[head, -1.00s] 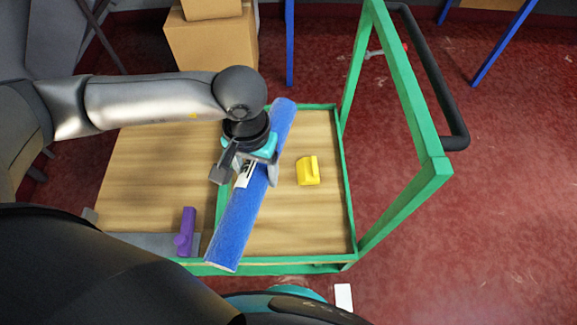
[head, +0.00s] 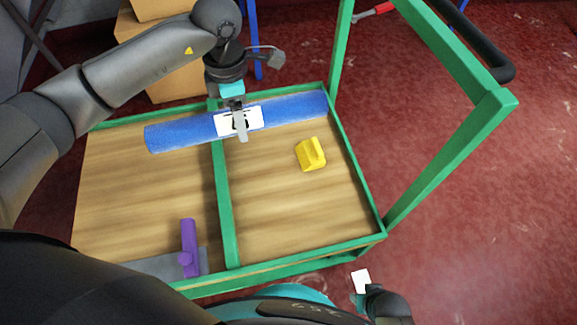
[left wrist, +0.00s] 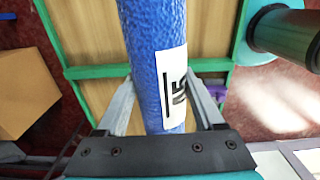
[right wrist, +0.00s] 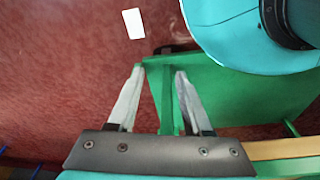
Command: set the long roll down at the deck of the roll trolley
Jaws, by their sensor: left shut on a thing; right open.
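The long roll (head: 180,135) is blue with a white label and lies crosswise over the far part of the trolley's wooden deck (head: 275,205). My left gripper (head: 240,128) is shut on it around the label. The left wrist view shows the roll (left wrist: 152,35) between both fingers (left wrist: 160,85), with the deck beyond it. I cannot tell whether the roll touches the deck. The roll trolley has a green frame (head: 222,205) with a divider bar across the deck. My right gripper (right wrist: 158,72) is open, with a green trolley part showing between and beyond its fingers.
A yellow block (head: 311,154) sits on the deck's right half. A purple piece (head: 189,250) stands at the near left. The green upright handle frame (head: 450,155) rises at the right. Cardboard boxes (head: 150,50) are behind. A white card (head: 361,281) lies near the trolley's front.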

